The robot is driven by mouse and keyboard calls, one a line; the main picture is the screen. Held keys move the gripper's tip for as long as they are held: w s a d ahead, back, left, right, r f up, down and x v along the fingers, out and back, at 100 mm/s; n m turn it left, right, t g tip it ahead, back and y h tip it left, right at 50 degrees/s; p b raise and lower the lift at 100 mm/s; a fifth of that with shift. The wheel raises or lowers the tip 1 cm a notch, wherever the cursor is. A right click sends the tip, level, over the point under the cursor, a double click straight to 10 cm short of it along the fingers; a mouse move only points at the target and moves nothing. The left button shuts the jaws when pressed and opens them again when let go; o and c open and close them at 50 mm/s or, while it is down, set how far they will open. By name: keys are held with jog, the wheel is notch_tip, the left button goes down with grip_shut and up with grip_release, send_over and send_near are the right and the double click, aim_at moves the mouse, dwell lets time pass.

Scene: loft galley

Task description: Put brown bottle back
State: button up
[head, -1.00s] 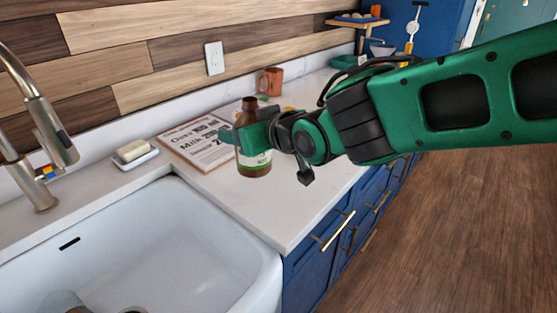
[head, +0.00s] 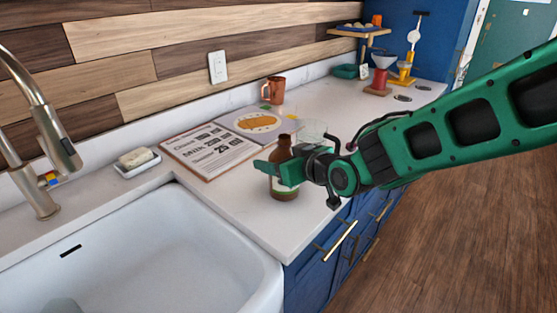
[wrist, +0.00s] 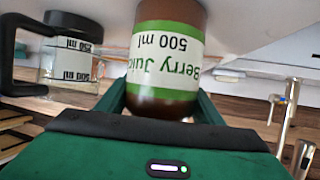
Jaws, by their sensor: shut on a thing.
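The brown bottle (head: 284,185) is upright near the front edge of the white counter, with a white and green label. In the wrist view the bottle (wrist: 168,85) shows upside down, its label reading "Berry Juice 500 ml". My gripper (head: 276,172) is shut on the bottle from the right, around its middle. In the wrist view the green fingers (wrist: 165,108) lie on both sides of it. I cannot tell whether its base touches the counter.
A recipe board (head: 215,148) lies behind the bottle. A clear measuring jug (head: 312,131) stands close behind my gripper; it also shows in the wrist view (wrist: 70,65). A copper mug (head: 274,90), soap dish (head: 137,163) and sink (head: 150,245) are nearby. Counter left of the bottle is clear.

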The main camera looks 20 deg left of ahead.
dwell(0.3)
jog(key=o, duration=1.7)
jog(key=shift+c, duration=0.2)
jog(key=shift+s+d+r, duration=0.1)
jog(key=v, duration=1.1)
jog(key=shift+s+d, duration=0.25)
jog(key=shift+s, duration=0.05)
